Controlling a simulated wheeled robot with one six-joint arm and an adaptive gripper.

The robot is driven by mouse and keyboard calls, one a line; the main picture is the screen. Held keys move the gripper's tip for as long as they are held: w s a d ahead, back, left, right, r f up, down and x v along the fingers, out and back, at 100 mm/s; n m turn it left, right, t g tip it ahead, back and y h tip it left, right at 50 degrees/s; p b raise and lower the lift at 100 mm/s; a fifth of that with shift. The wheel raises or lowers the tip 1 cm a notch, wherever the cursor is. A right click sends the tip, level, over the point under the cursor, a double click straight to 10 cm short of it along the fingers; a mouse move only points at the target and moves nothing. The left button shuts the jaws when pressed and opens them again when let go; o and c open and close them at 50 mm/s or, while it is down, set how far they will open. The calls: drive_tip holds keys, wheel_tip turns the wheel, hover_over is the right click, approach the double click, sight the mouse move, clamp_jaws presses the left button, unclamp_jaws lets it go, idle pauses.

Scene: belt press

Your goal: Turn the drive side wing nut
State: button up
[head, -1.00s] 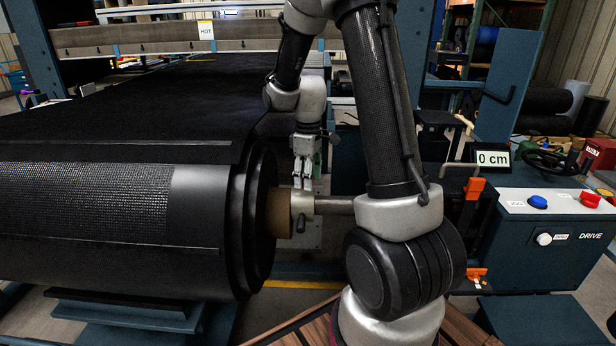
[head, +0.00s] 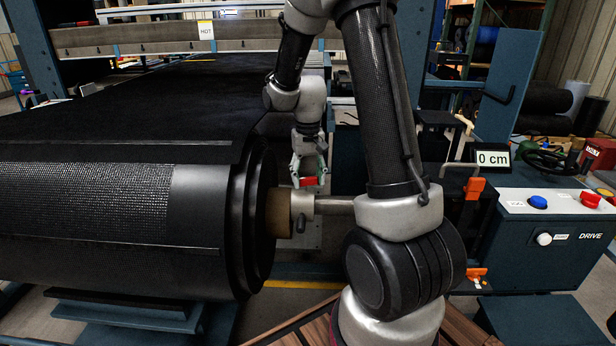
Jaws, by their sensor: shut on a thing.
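My gripper (head: 309,182) points down just above the pale metal collar (head: 302,206) on the roll's shaft. Its two greenish fingers are spread to either side of a small red piece, which I take to be the drive side wing nut (head: 308,182), and are shut on it. The red piece sits close above the collar; whether it touches the collar is too small to tell. A short dark lever (head: 300,223) hangs from the collar's lower side.
The large black belt roll (head: 110,205) fills the left, with a brown core (head: 279,212) beside the collar. A shaft (head: 335,204) runs right behind my arm.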

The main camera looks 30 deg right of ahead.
sight(308, 178)
drive_tip(key=shift+m, duration=1.6)
drive_tip(key=shift+r, duration=0.1)
drive_tip(key=o, duration=1)
wheel_tip(308, 178, up, 12)
